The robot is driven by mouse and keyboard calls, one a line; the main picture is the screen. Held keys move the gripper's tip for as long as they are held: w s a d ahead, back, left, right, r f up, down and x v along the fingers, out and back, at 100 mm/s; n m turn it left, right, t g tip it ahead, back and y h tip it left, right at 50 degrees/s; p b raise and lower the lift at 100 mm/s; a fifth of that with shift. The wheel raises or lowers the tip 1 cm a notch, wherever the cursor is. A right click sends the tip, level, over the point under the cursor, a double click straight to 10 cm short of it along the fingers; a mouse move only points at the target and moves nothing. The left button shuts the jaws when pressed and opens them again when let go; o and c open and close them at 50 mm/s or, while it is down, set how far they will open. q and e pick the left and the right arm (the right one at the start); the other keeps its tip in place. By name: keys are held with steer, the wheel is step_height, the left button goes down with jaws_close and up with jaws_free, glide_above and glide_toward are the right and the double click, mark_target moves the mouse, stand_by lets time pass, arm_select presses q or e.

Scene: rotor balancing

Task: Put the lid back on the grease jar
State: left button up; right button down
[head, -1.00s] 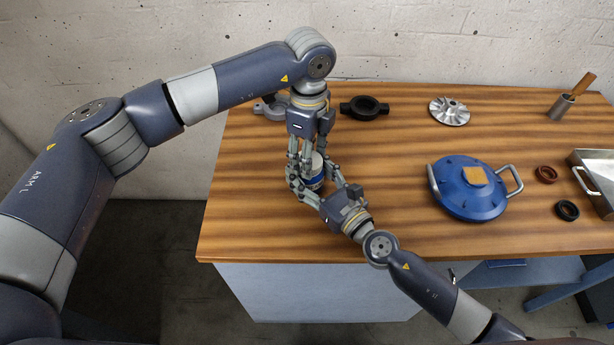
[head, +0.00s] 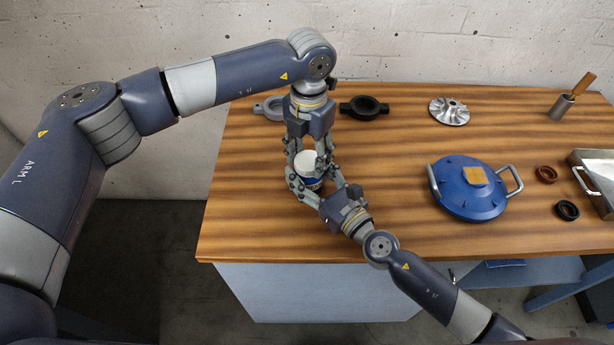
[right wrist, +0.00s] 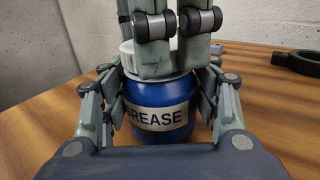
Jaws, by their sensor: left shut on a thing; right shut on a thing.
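The grease jar (head: 311,184) is blue with a pale label and stands upright near the left front of the table. In the right wrist view, the jar (right wrist: 160,133) shows "GREASE" partly hidden by a finger. The white lid (head: 307,158) is on top of the jar; I see no clear gap, but fingers hide much of the rim. It shows in the right wrist view too (right wrist: 126,47). My left gripper (head: 307,166) is shut on the lid from behind and above. My right gripper (head: 312,188) is shut around the jar's body from the front right.
A grey ring-shaped part (head: 268,108) and a black one (head: 364,107) lie behind the jar. A finned rotor (head: 450,111), blue housing cover (head: 468,203), brown ring (head: 546,174), black ring (head: 567,210), metal cup (head: 561,107) and tray (head: 597,187) are right.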

arm_select(q)
steer(key=m, duration=1)
steer(key=shift+m, duration=0.3)
steer(key=m, duration=0.9)
steer(key=shift+m, duration=0.4)
steer(key=o, duration=1.2)
steer(key=shift+r, duration=2.25)
